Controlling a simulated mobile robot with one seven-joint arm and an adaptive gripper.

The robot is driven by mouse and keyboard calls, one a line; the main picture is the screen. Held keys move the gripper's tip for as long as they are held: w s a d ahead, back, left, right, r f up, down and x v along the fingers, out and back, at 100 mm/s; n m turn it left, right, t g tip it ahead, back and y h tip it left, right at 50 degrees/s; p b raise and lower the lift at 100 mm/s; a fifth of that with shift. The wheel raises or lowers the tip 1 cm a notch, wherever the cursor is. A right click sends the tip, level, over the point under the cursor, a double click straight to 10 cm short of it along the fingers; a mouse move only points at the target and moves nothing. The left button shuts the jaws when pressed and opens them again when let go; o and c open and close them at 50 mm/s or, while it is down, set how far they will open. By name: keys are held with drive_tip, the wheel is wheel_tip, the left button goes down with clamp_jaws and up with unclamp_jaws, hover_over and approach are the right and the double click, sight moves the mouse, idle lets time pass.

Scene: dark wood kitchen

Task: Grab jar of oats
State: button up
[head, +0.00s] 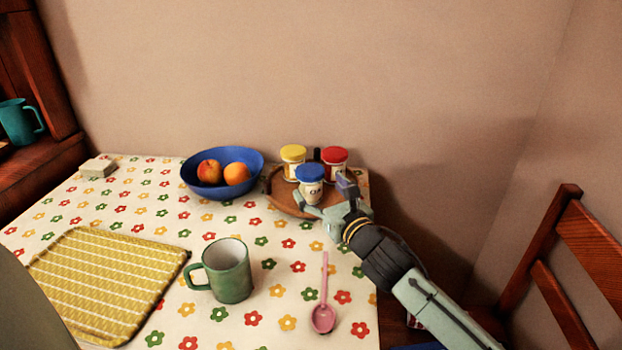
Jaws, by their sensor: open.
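A small jar with a blue lid (310,184) stands upright at the front of a round wooden tray (282,203) on the table. Its pale label has dark lettering too small to read surely. Jars with a yellow lid (293,160) and a red lid (334,163) stand behind it. My gripper (325,194) is open at the blue-lidded jar, coming from the lower right. One finger shows in front of the jar's lower part and the other at its right. I cannot tell whether they touch it. My gripper hides part of the tray's right side.
A blue bowl with fruit (222,172) stands left of the tray. A green mug (229,272), a pink spoon (324,300) and a yellow striped mat (105,280) lie nearer. A wooden chair (560,270) is at right; the wall is close behind the tray.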

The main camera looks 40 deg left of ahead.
sight(309, 176)
drive_tip(key=shift+p+x, duration=1.25)
drive_tip(key=shift+x, duration=1.8)
drive_tip(key=shift+f, duration=0.1)
drive_tip(key=shift+c, duration=0.5)
drive_tip(key=c, duration=1.5)
drive_tip(key=shift+c, duration=0.2)
